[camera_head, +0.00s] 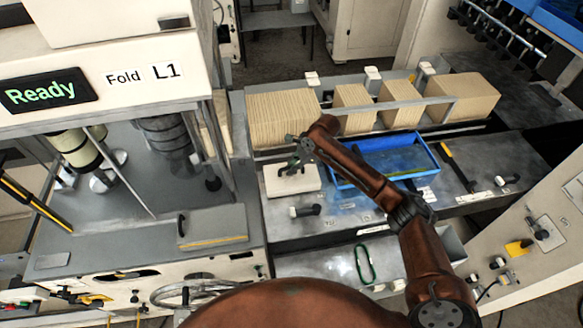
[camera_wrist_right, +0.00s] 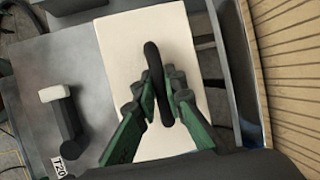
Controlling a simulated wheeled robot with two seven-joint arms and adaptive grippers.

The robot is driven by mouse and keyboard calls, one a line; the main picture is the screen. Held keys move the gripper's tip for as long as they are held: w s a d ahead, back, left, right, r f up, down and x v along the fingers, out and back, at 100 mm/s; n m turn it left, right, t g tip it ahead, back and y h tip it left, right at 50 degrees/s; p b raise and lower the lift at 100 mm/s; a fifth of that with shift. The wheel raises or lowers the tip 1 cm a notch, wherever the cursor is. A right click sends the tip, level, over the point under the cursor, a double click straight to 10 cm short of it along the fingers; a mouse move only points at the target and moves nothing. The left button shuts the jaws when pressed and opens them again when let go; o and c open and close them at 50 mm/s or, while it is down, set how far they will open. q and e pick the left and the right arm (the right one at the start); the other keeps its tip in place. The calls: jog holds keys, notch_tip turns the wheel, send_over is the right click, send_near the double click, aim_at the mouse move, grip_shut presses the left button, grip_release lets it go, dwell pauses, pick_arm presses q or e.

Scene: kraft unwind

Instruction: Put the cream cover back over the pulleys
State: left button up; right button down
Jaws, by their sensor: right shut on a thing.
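The cream cover (camera_head: 292,180) is a pale, flat, rectangular piece with a black bar handle, lying at the left end of the grey bench. It fills the middle of the right wrist view (camera_wrist_right: 125,50). My right gripper (camera_head: 296,162) is over it, its green fingers (camera_wrist_right: 155,95) closed on both sides of the black handle (camera_wrist_right: 156,75). The cover appears to rest on the bench; I cannot tell if there is a gap under it. I cannot make out the pulleys with certainty. My left gripper is not in view.
A blue tray (camera_head: 433,164) is right of the cover. Brown stacks (camera_head: 283,115) stand in a rack behind it. The machine with the Ready screen (camera_head: 47,91) is at left, with a grey lid (camera_head: 213,226). A green loop (camera_head: 364,264) lies in front.

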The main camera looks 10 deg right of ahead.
dwell(0.7)
jog(key=c, duration=1.9)
grip_release()
jog(key=shift+f, duration=0.1)
jog(key=v, duration=1.2)
